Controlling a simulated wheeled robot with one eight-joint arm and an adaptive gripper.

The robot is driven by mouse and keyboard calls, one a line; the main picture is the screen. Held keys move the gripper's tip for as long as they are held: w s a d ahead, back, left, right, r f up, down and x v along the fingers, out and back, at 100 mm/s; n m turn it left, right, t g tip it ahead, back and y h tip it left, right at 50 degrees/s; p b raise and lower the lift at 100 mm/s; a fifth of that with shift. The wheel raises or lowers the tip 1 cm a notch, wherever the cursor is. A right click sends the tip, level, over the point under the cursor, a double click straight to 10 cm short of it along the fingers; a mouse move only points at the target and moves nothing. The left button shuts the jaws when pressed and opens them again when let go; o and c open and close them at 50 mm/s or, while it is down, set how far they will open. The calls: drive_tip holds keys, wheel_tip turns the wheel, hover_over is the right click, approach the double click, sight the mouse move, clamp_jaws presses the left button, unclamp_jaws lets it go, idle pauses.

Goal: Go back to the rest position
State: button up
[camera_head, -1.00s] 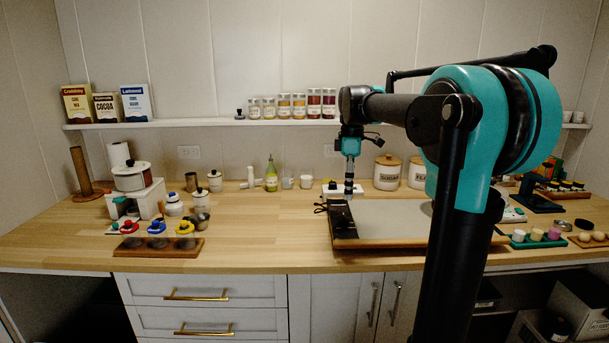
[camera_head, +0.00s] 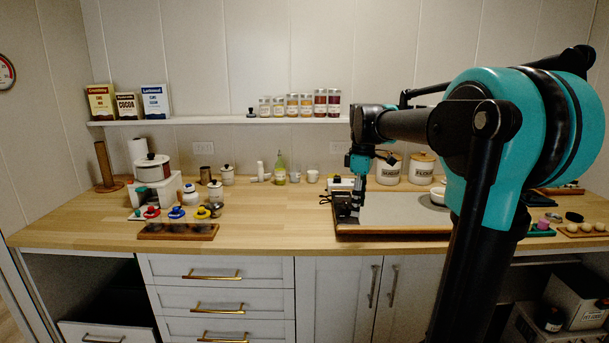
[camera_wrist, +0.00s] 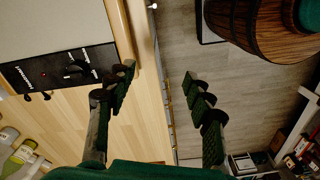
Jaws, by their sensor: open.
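My gripper (camera_head: 352,206) hangs at the end of my teal and black arm, over the left end of the flat board (camera_head: 395,230) on the counter. In the wrist view my gripper (camera_wrist: 158,85) has its two dark fingers well apart with nothing between them. One finger overlaps the board's black panel (camera_wrist: 70,68) and the wooden counter edge; the other is seen against the grey floor. I cannot tell the exact height of the fingers above the counter.
The wooden counter (camera_head: 270,215) is clear left of the board. A rack with coloured-lidded jars (camera_head: 178,231) stands at its left front. Spice jars (camera_head: 305,105) line the shelf. Canisters (camera_head: 421,168) stand behind the board. A wooden barrel (camera_wrist: 265,25) stands beyond the counter edge in the wrist view.

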drive_tip(key=s+d+f+m+t, duration=0.1)
drive_tip(key=s+f+m+t, duration=0.1)
drive_tip(key=s+f+m, duration=0.5)
drive_tip(key=s+d+f+m+t, duration=0.2)
drive_tip(key=s+f+m, duration=0.4)
drive_tip(key=s+f, duration=0.8)
wheel_tip(320, 180, down, 3)
drive_tip(key=shift+d+f+m, duration=0.1)
drive_tip(key=shift+d+m, duration=0.1)
drive_tip(key=shift+m, duration=0.2)
